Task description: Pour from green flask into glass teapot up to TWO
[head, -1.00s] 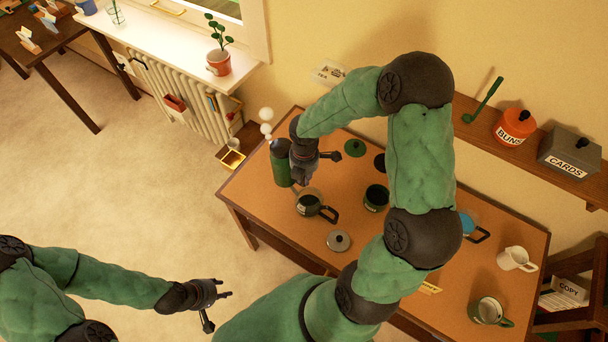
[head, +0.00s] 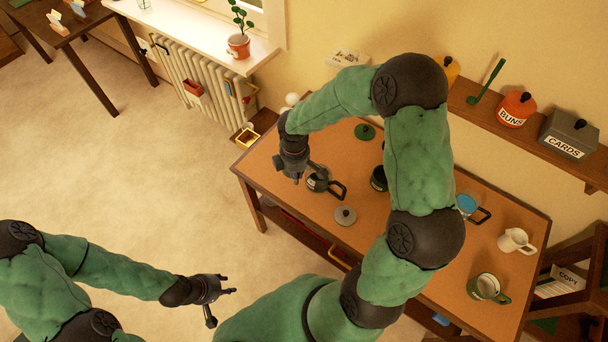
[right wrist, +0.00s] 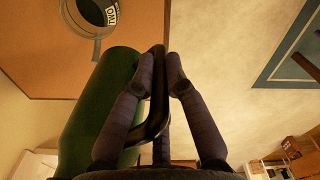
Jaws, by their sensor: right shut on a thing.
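My right gripper (head: 296,178) is shut on the dark handle of the green flask (right wrist: 95,115), which fills the left of the right wrist view. In the head view my gripper and arm hide the flask; its tilt is hard to tell. The glass teapot (head: 317,182), with a black handle, stands on the desk just right of the gripper. It also shows at the top of the right wrist view (right wrist: 72,18), with a white label; its fill level is not readable. My left gripper (head: 222,292) is open and empty over the floor, away from the desk.
A grey lid (head: 345,215) lies in front of the teapot, and a green lid (head: 364,131) lies behind. A dark pot (head: 379,178), a white jug (head: 516,241) and a green-handled mug (head: 487,287) stand further right on the desk (head: 420,290).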

